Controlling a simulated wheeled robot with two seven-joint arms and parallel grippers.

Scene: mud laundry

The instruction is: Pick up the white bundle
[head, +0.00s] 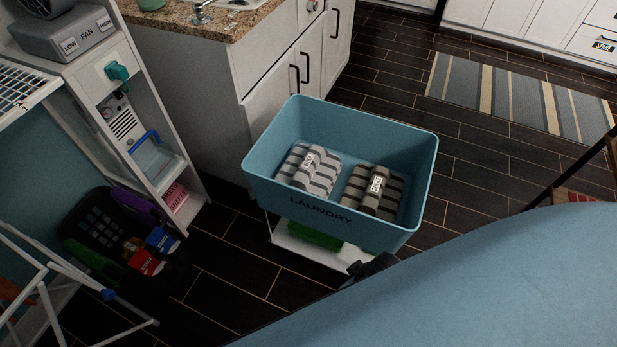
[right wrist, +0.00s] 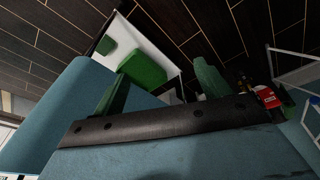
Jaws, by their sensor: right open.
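A blue laundry bin (head: 268,178) stands on a white cart in the middle of the head view. Two striped bundles lie side by side in it. The left bundle (head: 322,178) is the paler, with white and grey stripes and a small label. The right bundle (head: 364,198) is darker, grey-brown with dark stripes, also labelled. The labels are too small to read surely. My right gripper (right wrist: 160,72) is open and empty, its two green fingers apart. It is low, near the bin's front right side, outside the bin. My left gripper is not in view.
Under the bin, a green item (head: 315,234) sits on the cart's white lower shelf (head: 290,250). A counter cabinet (head: 270,110) stands close behind left. A white drying rack (head: 45,290) and dark basket (head: 95,220) are at left. A striped rug (head: 520,95) lies behind right.

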